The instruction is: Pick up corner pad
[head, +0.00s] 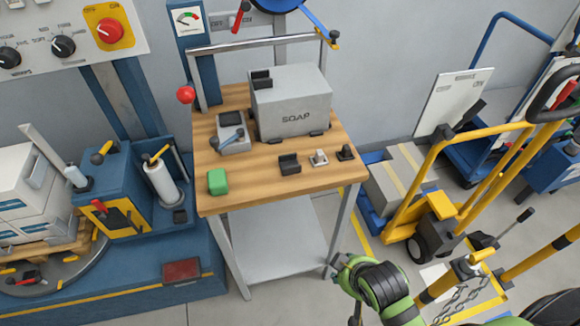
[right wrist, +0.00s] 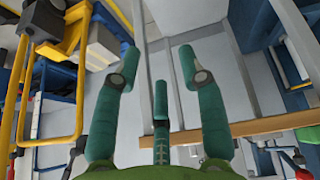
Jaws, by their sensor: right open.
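A small dark angled block (head: 289,164), which looks like a corner pad, lies on the wooden table in front of the grey SOAP box (head: 292,103). A similar dark pad (head: 262,80) sits on the box's top left corner. A smaller dark piece (head: 345,152) lies near the table's right edge. My right gripper (head: 345,264) is beside the table's front right leg, below the tabletop and apart from the pads. In the right wrist view its green fingers (right wrist: 158,60) are spread and empty. My left gripper is out of view.
The wooden table (head: 255,187) also carries a green block (head: 218,181), a small light piece (head: 319,158) and a grey device (head: 232,132). A yellow-framed cart (head: 433,160) stands to the right. A blue bench (head: 140,267) stands to the left.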

